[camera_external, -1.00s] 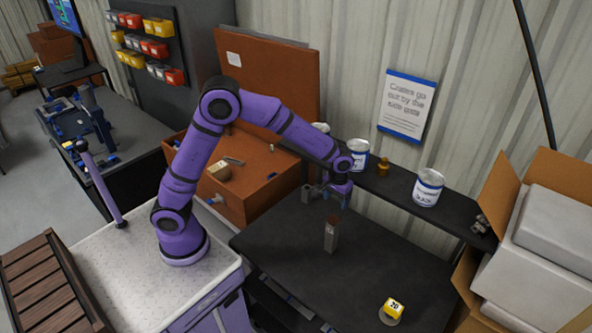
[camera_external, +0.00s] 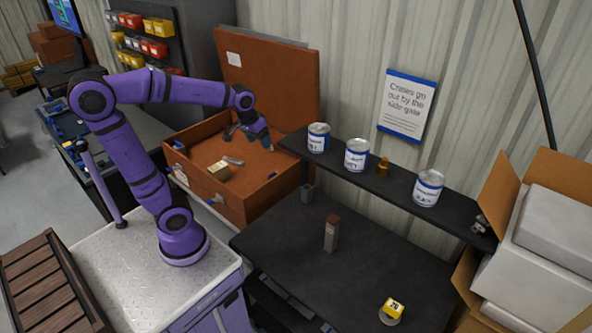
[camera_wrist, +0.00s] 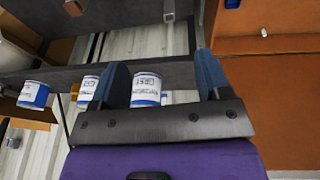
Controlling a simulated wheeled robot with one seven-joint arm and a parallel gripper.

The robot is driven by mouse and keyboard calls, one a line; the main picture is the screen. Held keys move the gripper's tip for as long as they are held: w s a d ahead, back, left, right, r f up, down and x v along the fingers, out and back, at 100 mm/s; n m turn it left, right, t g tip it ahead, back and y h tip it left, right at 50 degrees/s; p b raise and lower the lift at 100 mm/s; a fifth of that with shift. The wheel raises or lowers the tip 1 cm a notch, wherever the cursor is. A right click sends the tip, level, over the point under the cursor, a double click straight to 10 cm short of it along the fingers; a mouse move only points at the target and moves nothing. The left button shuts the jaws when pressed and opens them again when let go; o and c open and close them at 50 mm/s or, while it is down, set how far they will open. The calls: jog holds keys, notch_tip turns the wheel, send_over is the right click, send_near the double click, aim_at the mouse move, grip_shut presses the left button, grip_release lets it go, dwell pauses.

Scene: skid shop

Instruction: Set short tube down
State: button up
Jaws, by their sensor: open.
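A short grey square tube (camera_external: 308,194) stands on the dark table (camera_external: 285,240), near its back left corner by the orange chest. It seems to show also at the top of the wrist view (camera_wrist: 169,12). A taller grey block with a brown top (camera_external: 331,235) stands upright nearer the table's middle. My gripper (camera_external: 250,137) is open and empty, over the open chest and left of the table, apart from the tube. Its two blue fingers (camera_wrist: 162,80) are spread in the wrist view, with nothing held between them.
The open orange chest (camera_external: 262,203) holds a tan block (camera_external: 219,171) and a grey piece (camera_external: 233,160). Several white-and-blue cans, including one at the right (camera_external: 428,188), stand on the raised shelf (camera_external: 400,190).

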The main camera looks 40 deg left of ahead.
jog(key=s+a+t+y, duration=0.1)
jog(key=s+a+t, duration=0.1)
jog(key=s+a, duration=0.8)
jog(key=s, duration=0.4)
jog(key=shift+a+f, duration=0.15)
jog(key=shift+f, duration=0.1)
dwell(0.4)
